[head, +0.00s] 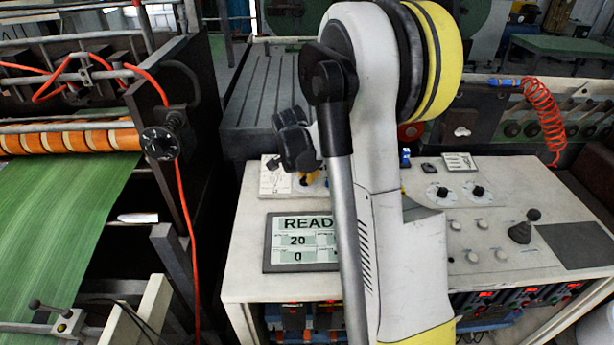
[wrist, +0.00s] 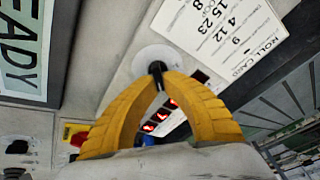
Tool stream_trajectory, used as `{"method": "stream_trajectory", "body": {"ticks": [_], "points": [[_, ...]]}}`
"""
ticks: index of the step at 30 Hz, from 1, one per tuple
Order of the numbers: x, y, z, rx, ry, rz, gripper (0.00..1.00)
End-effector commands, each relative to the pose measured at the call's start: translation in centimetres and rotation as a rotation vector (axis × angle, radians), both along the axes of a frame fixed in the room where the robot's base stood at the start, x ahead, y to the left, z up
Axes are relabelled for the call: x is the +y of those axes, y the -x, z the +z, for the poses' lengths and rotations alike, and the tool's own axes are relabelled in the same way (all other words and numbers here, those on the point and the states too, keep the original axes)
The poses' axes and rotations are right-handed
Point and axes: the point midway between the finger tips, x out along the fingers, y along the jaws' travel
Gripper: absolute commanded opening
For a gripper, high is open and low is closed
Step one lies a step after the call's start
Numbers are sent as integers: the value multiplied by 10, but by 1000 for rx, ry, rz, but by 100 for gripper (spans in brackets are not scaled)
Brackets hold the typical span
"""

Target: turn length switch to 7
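My gripper (wrist: 157,76) has yellow fingers that come together at the tips around a small black knob (wrist: 156,66). The knob stands on a round white dial plate (wrist: 150,58) on the pale console top. No numbers on this dial can be read, so I cannot tell where the knob points or confirm it is the length switch. In the head view, my gripper (head: 308,178) is partly hidden by my arm, beside the display, and the knob is hidden there. The display (head: 300,243) shows "READ", 20 and 0; its right part is covered by my arm.
A printed roll card (wrist: 222,30) lies beside the dial. Two more black knobs on white dials, one here (head: 442,192) and one here (head: 478,191), a joystick (head: 523,230) and several pale buttons sit on the console's right. A red button on yellow (wrist: 78,138) is near the fingers.

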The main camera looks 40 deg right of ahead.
Motion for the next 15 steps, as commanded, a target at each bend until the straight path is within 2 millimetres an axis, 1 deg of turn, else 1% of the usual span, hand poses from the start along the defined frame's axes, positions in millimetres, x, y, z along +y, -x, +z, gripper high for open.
{"method": "stream_trajectory", "body": {"ticks": [2,3,4,5,13,15], "points": [[0,1,-1,1,-1,0,0],[0,1,-1,1,-1,0,17],[0,1,-1,1,-1,0,26],[0,1,-1,1,-1,0,31],[0,0,0,0,-1,1,31],[1,1,3,0,0,1,31]]}}
